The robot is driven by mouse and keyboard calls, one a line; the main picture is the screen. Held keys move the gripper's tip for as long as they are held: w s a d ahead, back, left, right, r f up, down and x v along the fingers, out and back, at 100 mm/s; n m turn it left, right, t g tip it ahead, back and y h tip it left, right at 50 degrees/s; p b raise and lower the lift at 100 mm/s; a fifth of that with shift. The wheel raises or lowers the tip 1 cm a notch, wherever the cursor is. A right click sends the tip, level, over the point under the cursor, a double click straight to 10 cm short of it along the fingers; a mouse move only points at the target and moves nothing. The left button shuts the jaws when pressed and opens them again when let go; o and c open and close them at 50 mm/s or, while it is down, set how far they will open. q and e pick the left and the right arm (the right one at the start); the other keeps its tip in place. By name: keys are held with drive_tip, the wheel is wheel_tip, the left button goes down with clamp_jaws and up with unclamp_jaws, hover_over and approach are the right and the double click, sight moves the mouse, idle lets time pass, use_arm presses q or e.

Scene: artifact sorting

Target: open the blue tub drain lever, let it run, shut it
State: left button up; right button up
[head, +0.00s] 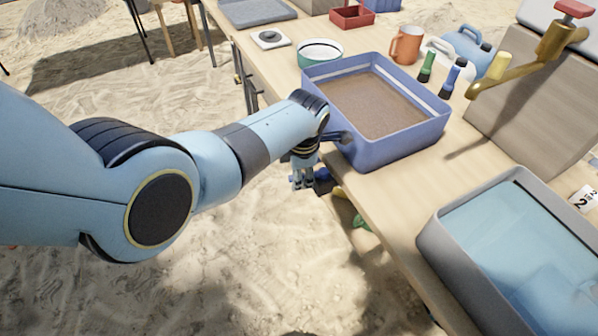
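The blue tub (398,147) stands at the front edge of the table, filled with flat brown, murky-looking contents. A dark blue spout-like part (338,137) juts from its near left wall. My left gripper (302,180) points down beside the table edge, just below and left of that part. A small blue piece (323,183) shows right beside the fingers; I cannot tell whether they touch it or whether it is the drain lever. The fingers are small and partly hidden by my wrist, so their opening is unclear. My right gripper is out of view.
A grey tub (452,262) of clear blue water stands at the lower right. A brass tap (530,62) with a red handle is at the right. A white-lined bowl (320,53), orange mug (406,45) and small bottles stand behind the blue tub. Yellow and green pieces (361,223) show below the table edge.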

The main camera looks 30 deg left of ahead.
use_arm(q)
wheel_tip(320, 180, up, 12)
drive_tip(key=s+d, duration=0.1)
drive_tip(key=s, duration=0.1)
drive_tip(key=shift+d, duration=0.25)
drive_tip(key=shift+f, duration=0.15)
idle(0.5)
drive_tip(key=s+a+f+m, duration=0.3)
drive_tip(key=s+f+m, duration=0.5)
drive_tip(key=s+f, duration=0.4)
drive_tip(key=s+a+f+m+b, duration=0.1)
drive_tip(key=s+a+f+m, duration=0.3)
drive_tip(key=s+f+m, duration=0.5)
drive_tip(key=s+a+f+m+g+b, duration=0.1)
drive_tip(key=s+a+f+m, duration=0.3)
drive_tip(key=s, duration=2.1)
wheel_tip(320, 180, down, 11)
drive_tip(key=m, duration=0.5)
drive_tip(key=shift+s+r+h, duration=0.2)
drive_tip(key=shift+s+h, duration=0.05)
drive_tip(key=shift+h, duration=0.05)
